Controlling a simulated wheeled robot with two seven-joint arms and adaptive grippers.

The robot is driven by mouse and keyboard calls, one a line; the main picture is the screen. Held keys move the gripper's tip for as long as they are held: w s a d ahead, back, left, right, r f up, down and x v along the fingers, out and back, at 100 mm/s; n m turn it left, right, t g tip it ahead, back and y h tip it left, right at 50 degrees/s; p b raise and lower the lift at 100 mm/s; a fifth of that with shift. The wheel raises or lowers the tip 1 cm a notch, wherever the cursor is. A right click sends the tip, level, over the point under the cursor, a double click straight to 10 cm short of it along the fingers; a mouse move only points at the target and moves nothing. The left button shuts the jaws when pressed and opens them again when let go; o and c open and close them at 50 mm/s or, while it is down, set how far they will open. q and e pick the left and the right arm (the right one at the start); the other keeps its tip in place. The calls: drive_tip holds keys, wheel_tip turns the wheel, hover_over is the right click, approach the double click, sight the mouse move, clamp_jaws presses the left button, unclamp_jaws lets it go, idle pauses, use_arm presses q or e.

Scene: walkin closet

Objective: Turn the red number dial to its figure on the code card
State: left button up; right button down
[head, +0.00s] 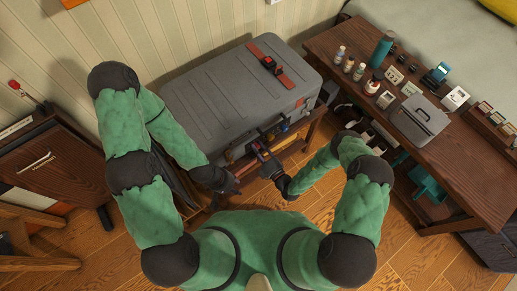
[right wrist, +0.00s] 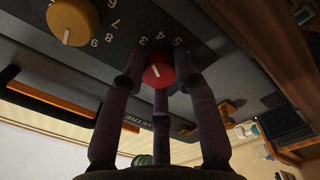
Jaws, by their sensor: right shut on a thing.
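The grey case (head: 225,95) lies on a low wooden stand, with small coloured dials along its front side. In the right wrist view the red number dial (right wrist: 159,72) sits on a dark panel with white figures around it. The fingers of my right gripper (right wrist: 160,82) are closed around this dial. The dial's white mark is tilted, and I cannot tell surely which figure it meets. In the head view my right gripper (head: 262,152) is at the case's front. My left gripper (head: 236,188) hangs lower left, apart from the dials; its finger opening is unclear. I cannot identify the code card.
A yellow dial (right wrist: 72,20) is beside the red one. A red strap (head: 270,63) lies on the case. The wooden table (head: 350,40) at right holds bottles, small cards and a grey box (head: 419,120). Wooden floor is clear below.

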drive_tip(key=shift+s+a+m, duration=0.1)
drive_tip(key=shift+m, duration=1.05)
drive_tip(key=shift+s+a+m, duration=0.1)
drive_tip(key=shift+m, duration=1.05)
drive_tip(key=c, duration=0.9)
unclamp_jaws()
drive_tip(key=shift+c, duration=0.2)
drive_tip(key=shift+w, duration=0.1)
drive_tip(key=shift+d, duration=0.1)
drive_tip(key=v, duration=1.2)
drive_tip(key=shift+r, duration=0.1)
